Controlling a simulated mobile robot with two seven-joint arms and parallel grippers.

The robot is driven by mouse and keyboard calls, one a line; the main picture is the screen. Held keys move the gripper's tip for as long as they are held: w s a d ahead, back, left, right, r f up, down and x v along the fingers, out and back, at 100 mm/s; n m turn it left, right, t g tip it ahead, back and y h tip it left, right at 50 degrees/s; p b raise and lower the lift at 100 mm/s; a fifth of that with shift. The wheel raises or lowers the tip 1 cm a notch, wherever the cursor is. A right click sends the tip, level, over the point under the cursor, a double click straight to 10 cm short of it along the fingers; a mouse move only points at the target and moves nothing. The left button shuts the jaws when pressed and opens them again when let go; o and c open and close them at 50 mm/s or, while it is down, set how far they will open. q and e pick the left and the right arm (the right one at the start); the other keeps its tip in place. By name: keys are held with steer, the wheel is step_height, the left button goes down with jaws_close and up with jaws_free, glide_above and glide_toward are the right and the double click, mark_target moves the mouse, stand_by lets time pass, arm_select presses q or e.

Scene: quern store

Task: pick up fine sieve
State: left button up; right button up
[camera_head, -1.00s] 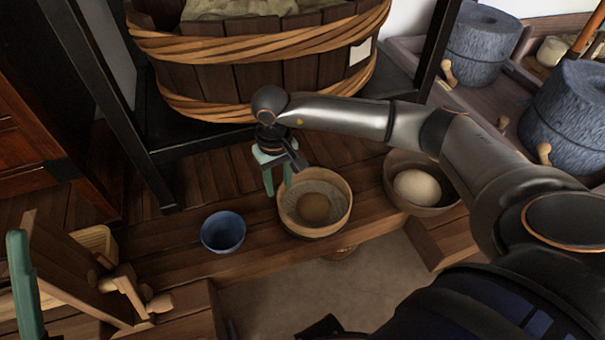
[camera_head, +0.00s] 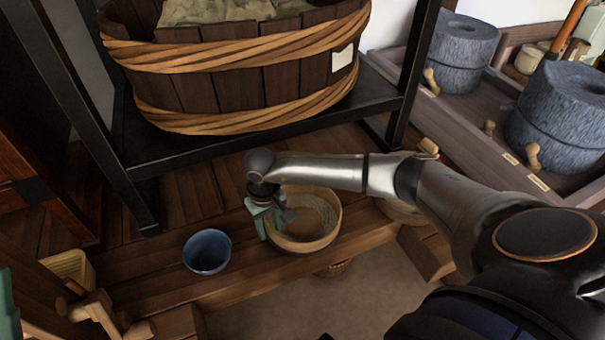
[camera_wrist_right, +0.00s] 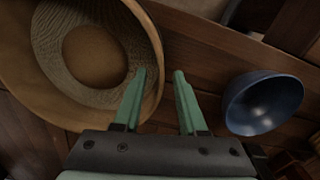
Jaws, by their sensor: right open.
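The fine sieve (camera_head: 322,237), a round wooden hoop with a pale mesh-like inside and a browner round patch, sits on the wooden bench. In the right wrist view the sieve (camera_wrist_right: 52,92) fills the upper left. My right gripper (camera_head: 268,226) is at its left rim, open. In the wrist view my right gripper (camera_wrist_right: 159,73) has one finger over the sieve's inner side and the other outside, with the rim between them; contact cannot be told. A green part of my left gripper (camera_head: 8,305) shows at the left edge, mostly cut off.
A blue bowl (camera_head: 207,252) stands left of the sieve, also in the wrist view (camera_wrist_right: 263,103). A brown bowl (camera_head: 403,212) at right is mostly hidden by my arm. A large wooden tub (camera_head: 240,85) stands on a black-framed shelf behind. Stone querns (camera_head: 462,55) are at right.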

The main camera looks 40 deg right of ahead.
jaws_close()
stand_by(0.3)
stand_by(1.1)
